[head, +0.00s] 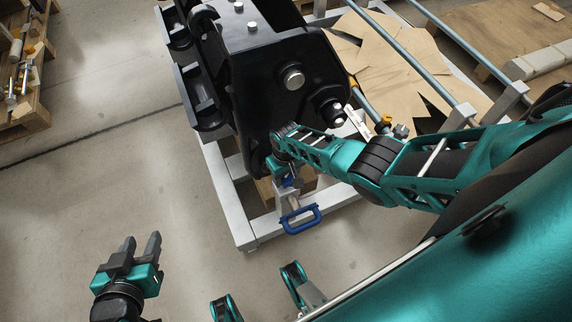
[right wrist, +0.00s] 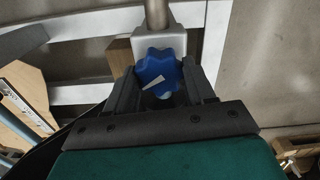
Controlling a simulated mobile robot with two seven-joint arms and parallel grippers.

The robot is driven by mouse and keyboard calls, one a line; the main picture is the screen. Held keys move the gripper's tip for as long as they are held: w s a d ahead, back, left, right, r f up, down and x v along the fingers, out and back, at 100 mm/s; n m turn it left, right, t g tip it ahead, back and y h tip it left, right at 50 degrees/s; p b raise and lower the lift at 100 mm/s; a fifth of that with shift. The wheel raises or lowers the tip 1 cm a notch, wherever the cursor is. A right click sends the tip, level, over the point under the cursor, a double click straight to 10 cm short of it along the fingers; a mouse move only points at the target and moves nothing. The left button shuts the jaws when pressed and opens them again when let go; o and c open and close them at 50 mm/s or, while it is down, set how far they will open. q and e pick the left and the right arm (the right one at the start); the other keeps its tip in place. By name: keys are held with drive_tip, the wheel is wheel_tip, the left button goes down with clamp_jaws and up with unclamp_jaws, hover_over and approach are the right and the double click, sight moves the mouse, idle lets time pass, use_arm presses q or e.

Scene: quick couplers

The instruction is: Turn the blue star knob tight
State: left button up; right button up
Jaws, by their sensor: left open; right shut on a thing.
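The blue star knob (right wrist: 158,72) shows in the right wrist view, with a pale pointer mark on its face. It sits on a grey metal block (right wrist: 157,45) with a round rod rising from it. My right gripper (right wrist: 160,84) has one finger on each side of the knob and is shut on it. In the head view my right gripper (head: 292,182) is at the frame's clamp, and the knob is mostly hidden there. My left gripper (head: 140,250) is open and empty at the lower left, over bare floor.
A large black coupler (head: 265,75) stands on a white metal frame (head: 238,215) just behind my right gripper. A blue handle (head: 301,219) hangs in front of the frame. A wooden pallet (head: 28,110) with tools is at the far left. The floor between is clear.

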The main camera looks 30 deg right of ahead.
sight(286, 177)
use_arm(q)
drive_tip(key=shift+s+f, duration=0.25)
use_arm(e)
drive_tip(key=shift+m, duration=0.3)
drive_tip(key=o, duration=1.1)
drive_tip(key=shift+c, duration=0.2)
use_arm(q)
drive_tip(key=shift+w+r, duration=0.15)
drive_tip(key=shift+r, duration=0.1)
drive_tip(key=shift+r, duration=0.1)
use_arm(e)
drive_tip(key=shift+r+p, duration=0.35)
drive_tip(key=shift+r, duration=0.05)
wheel_tip(286, 177, up, 6)
drive_tip(key=p, duration=0.4)
drive_tip(key=shift+f, duration=0.1)
use_arm(q)
drive_tip(key=shift+y, duration=0.5)
drive_tip(key=a+r+p, duration=0.1)
drive_tip(key=s+a+r+p, duration=0.1)
drive_tip(key=a+r+p, duration=0.1)
drive_tip(key=shift+s+r+p, duration=0.35)
drive_tip(key=shift+s+r, duration=0.05)
use_arm(e)
wheel_tip(286, 177, up, 6)
